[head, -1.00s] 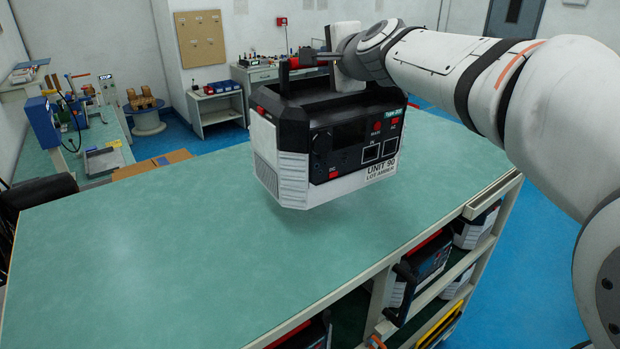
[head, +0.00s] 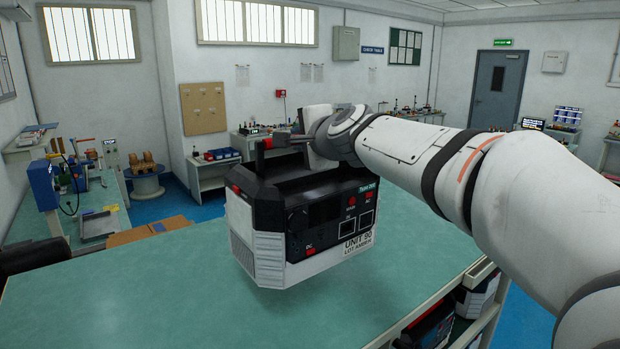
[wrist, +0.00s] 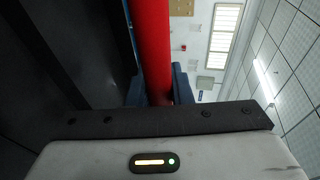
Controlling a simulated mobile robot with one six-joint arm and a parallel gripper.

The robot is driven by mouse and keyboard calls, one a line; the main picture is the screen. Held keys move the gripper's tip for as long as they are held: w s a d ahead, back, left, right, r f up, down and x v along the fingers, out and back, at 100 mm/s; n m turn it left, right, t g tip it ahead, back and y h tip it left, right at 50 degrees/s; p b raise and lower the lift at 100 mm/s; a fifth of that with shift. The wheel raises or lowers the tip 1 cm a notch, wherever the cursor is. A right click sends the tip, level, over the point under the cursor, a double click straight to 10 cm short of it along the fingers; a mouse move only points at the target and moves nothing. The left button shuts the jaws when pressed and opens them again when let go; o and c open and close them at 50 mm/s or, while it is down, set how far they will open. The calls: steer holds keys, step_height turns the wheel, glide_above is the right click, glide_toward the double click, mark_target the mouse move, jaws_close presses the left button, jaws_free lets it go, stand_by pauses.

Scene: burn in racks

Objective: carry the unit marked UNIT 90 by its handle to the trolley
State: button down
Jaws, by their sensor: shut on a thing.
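The unit marked UNIT 90 (head: 305,228) is a black and white box with a label reading UNIT 90 on its front. It hangs upright from my gripper (head: 288,142), in front of my arm in the head view. My gripper is shut on its red handle (head: 266,144); the red bar of the handle (wrist: 155,45) also runs between the jaws in the wrist view. The unit appears held above the green bench top (head: 130,300), though the exact gap is hard to tell. I see no trolley in these frames.
Other units (head: 430,328) sit on shelves under the bench top at the lower right. A grey door (head: 497,88) is at the back right. Blue floor shows beyond the bench.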

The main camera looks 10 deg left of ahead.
mark_target(307, 184)
steer(key=shift+f+b, duration=2.7)
steer(key=shift+f, duration=1.7)
steer(key=c, duration=1.7)
jaws_free()
steer(key=shift+f, duration=0.35)
steer(key=o, duration=0.3)
steer(key=shift+s+d+r, duration=0.1)
steer(key=shift+o, duration=0.5)
